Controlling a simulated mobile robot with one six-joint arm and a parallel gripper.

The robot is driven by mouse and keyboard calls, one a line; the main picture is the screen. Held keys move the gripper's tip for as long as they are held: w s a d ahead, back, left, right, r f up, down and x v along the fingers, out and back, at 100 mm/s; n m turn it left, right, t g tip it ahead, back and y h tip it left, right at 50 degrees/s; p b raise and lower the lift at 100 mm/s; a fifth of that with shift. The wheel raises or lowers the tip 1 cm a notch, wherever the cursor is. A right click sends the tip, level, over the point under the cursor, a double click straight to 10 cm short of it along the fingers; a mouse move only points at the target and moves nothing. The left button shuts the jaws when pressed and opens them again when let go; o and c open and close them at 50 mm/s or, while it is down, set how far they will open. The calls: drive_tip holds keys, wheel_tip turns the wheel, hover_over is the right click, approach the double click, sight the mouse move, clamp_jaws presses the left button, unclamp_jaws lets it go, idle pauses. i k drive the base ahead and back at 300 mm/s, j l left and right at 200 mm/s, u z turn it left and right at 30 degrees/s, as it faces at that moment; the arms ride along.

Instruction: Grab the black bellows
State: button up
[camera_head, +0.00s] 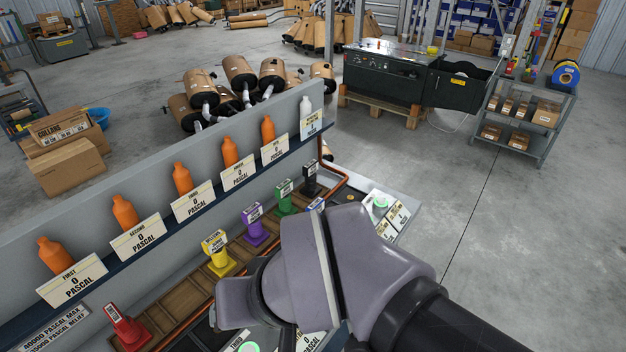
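The black bellows (311,189) stands upright at the far end of a row of coloured bellows, with a white label on its top. It is in the wooden rack (172,299) below the grey panel. The green bellows (287,204) stands beside it on the near side. Then come the purple bellows (256,232), the yellow bellows (221,262) and, at the near end, the red bellows (124,326). My arm fills the lower right and hides part of the bench. My gripper is not visible.
Orange bottles (182,179) and PASCAL signs (194,203) line the shelf above the rack. A copper-coloured pipe (334,178) runs beside the black bellows. A panel with a green button (379,203) lies to its right. Open floor (500,240) is at the right.

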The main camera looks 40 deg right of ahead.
sight(310, 189)
drive_tip(key=z, duration=1)
drive_tip(key=i+l+u, duration=0.3)
drive_tip(key=l+u, duration=0.3)
drive_tip(key=i+l+u, duration=0.15)
drive_tip(key=l+u, duration=0.15)
drive_tip(key=l, duration=0.2)
drive_tip(key=i+l+u, duration=0.1)
drive_tip(key=l+u, duration=0.5)
drive_tip(key=l, duration=0.2)
